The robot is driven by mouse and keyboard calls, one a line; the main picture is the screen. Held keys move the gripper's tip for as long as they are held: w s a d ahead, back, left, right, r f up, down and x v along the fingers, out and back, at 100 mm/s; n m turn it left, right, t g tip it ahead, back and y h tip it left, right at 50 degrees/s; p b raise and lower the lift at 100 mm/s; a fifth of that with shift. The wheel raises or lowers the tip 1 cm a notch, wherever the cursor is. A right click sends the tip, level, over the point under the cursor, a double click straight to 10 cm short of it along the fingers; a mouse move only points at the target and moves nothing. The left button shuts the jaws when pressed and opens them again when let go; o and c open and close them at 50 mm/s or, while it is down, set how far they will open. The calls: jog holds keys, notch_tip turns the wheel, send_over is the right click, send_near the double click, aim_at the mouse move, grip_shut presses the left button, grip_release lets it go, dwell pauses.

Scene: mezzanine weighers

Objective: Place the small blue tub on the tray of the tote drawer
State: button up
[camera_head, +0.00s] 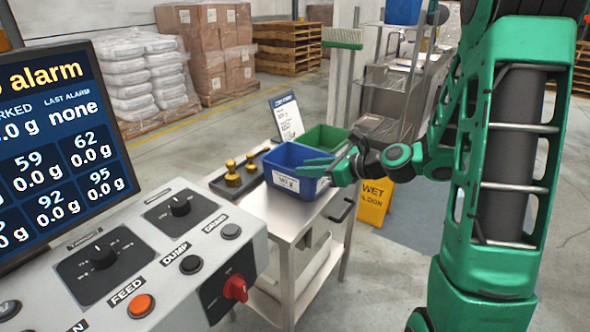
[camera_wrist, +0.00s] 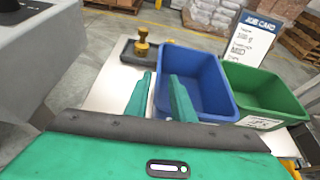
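The blue tub (camera_head: 283,185), with a white label on its front, stands upright on a metal cart. It also shows in the wrist view (camera_wrist: 205,75), and it looks empty. My gripper (camera_head: 316,166) is at the tub's near right side in the head view. In the wrist view my gripper (camera_wrist: 160,92) has its two green fingers apart, one on each side of a tub wall. A gap shows between the fingers, and I cannot tell whether either touches the wall. I cannot make out a tote drawer or its tray in either view.
A green tub (camera_head: 324,138) stands beside the blue tub, near a job card (camera_head: 287,117). Brass weights (camera_head: 233,174) stand on a dark base. A control console (camera_head: 150,260) fills the left foreground. A yellow wet-floor sign (camera_head: 374,202) stands right of the cart (camera_head: 290,232).

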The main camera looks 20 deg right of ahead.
jog(key=shift+v, duration=1.7)
